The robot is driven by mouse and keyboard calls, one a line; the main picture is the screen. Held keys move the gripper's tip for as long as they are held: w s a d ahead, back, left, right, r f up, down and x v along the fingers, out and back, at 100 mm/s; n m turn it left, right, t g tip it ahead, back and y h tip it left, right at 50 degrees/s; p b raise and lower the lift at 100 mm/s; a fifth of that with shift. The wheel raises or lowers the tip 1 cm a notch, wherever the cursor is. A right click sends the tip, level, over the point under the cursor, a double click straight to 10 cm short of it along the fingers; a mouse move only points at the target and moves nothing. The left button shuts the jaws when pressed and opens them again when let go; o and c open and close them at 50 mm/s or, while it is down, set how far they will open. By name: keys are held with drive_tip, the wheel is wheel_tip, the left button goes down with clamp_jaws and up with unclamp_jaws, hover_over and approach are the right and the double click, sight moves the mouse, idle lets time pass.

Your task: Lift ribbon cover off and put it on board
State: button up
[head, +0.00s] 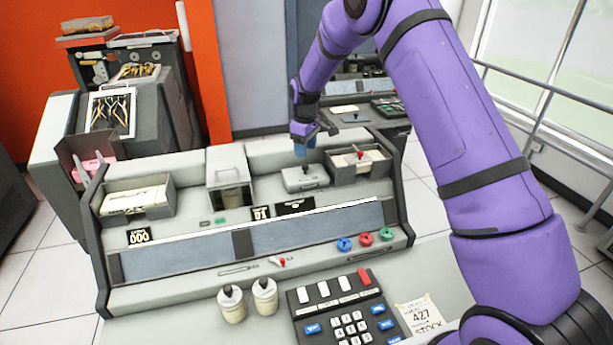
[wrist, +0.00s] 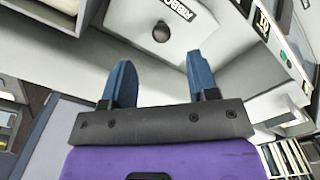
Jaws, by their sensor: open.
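My gripper (head: 304,148) is above the cover, pointing down, with blue fingers. In the wrist view my gripper (wrist: 164,68) is open and empty, and the knob lies beyond the fingertips, between their lines. Which surface is the board, I cannot tell.
A card tray (head: 358,166) stands close right of the cover, and a clear-fronted box (head: 229,180) stands to its left. Another card tray (head: 138,200) is at far left. Two cream jars (head: 249,300) and a keypad (head: 340,312) occupy the front desk.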

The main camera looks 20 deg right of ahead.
sight(305, 166)
wheel_tip(305, 166, down, 8)
drive_tip(key=shift+r, duration=0.2)
clamp_jaws()
idle(0.4)
